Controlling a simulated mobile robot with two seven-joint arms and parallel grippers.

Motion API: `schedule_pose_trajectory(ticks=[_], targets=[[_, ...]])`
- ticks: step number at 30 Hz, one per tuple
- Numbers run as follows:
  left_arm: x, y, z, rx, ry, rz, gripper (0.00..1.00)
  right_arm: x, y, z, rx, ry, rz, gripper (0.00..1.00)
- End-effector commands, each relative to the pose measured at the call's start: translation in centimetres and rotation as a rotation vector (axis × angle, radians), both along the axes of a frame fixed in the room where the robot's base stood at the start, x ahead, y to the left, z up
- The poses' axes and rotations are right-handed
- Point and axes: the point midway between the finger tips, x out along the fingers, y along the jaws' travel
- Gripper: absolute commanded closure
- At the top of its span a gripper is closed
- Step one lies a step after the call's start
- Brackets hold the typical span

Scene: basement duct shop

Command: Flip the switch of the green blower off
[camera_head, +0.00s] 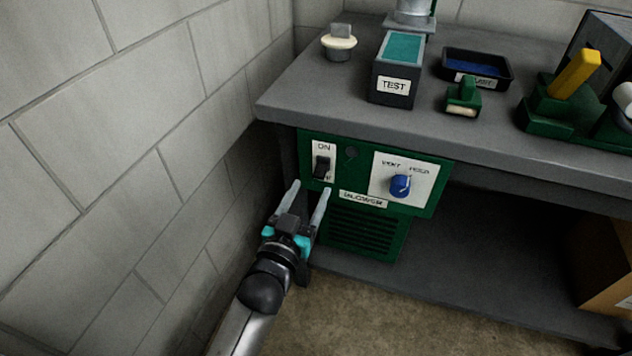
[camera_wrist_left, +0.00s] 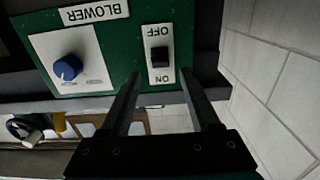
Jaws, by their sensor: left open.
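The green blower (camera_head: 375,239) is mounted under the workbench, with a "BLOWER" label. Its black switch (camera_head: 321,167) sits on a white plate at the panel's left, with "ON" above and the lower lettering partly covered. The left wrist view shows the switch (camera_wrist_left: 160,57) upside down, "OFF" at top and "ON" at bottom. I cannot tell clearly which way it is set. My left gripper (camera_head: 311,188) is open and empty, its fingertips just below and in front of the switch. In the wrist view the fingers (camera_wrist_left: 162,80) point toward either side of the plate. My right gripper is out of view.
The block wall (camera_head: 150,150) is close on the left. The bench (camera_head: 290,95) overhangs the panel. A cardboard box (camera_head: 606,262) stands at lower right.

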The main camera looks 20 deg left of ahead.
Motion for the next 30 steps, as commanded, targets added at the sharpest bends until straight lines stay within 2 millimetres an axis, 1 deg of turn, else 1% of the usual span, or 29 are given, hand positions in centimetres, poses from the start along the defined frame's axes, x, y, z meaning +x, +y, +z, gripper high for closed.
schedule_pose_trajectory(ticks=[1,3,9,15,23,26,30], targets=[[0.8,-0.1,-0.1,0.001,-0.004,-0.001,0.38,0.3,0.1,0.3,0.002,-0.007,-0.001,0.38],[1.8,-0.1,-0.1,0.001,-0.002,-0.001,0.38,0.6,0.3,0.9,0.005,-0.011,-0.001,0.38],[3.8,-0.1,-0.1,0.001,-0.002,-0.001,0.38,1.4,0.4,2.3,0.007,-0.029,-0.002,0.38],[4.7,-0.1,-0.1,0.001,0.001,0.000,0.38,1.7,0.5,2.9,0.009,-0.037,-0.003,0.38],[4.7,-0.2,0.0,0.001,0.001,0.000,0.38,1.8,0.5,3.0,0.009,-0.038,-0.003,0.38],[4.7,-0.2,0.0,0.001,0.001,0.000,0.46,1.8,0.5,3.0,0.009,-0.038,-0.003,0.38],[4.7,-0.2,0.0,0.001,0.001,0.000,0.62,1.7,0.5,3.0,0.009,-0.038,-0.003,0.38]])
